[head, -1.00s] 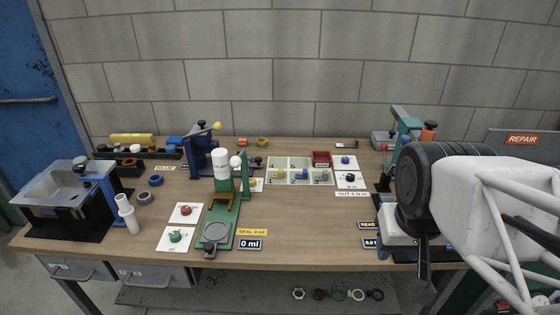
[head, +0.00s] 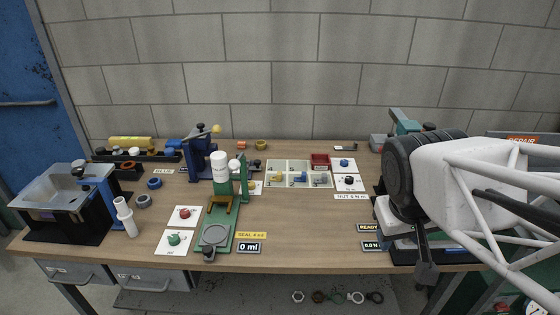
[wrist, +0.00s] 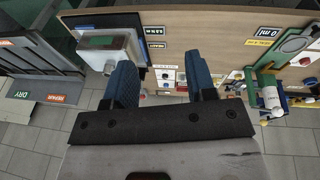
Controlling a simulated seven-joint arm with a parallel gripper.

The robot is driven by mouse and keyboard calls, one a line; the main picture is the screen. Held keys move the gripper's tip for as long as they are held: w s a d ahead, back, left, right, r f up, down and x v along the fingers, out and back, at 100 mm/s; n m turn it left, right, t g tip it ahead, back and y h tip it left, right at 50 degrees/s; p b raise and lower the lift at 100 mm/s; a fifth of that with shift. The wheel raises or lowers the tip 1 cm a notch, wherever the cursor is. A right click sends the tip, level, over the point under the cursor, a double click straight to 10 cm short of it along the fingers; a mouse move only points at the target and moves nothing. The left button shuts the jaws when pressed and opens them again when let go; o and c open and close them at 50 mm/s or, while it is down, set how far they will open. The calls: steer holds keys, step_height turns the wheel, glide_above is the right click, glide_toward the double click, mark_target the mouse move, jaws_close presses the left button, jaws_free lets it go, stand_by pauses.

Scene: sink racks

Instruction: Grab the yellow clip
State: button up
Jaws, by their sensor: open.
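A small yellow piece (head: 277,177), which looks like the yellow clip, lies in the front left compartment of a pale divided tray (head: 299,160) in the middle of the bench. A blue piece (head: 300,177) and a grey-blue piece (head: 320,178) lie in the compartments to its right. My gripper (wrist: 163,80) is open and empty, its two blue fingers apart in the wrist view. In the head view my arm is at the right end of the bench, well right of the tray. The yellow piece cannot be made out clearly in the wrist view.
A green dispenser stand (head: 220,225) with a white bottle (head: 220,167) stands left of the tray. A blue press (head: 199,158) is behind it. A red bin (head: 320,161) sits at the tray's back right corner. Bare bench lies in front of the tray.

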steer(key=w+a+f+n+t+h, duration=0.1)
steer(key=w+f+n+t+h, duration=0.2)
steer(key=w+n, duration=0.9)
steer(key=w+a+f+n+t+h, duration=0.15)
steer(key=w+n+h, duration=0.25)
steer(key=w, duration=1.6)
steer(key=n+t+y, duration=0.6)
steer(key=n+y, duration=0.1)
steer(key=n, duration=1.1)
glide_toward(279, 172)
steer(key=x, duration=0.2)
steer(key=shift+w+f, duration=0.15)
steer(key=shift+w, duration=0.2)
steer(key=shift+x, duration=1.3)
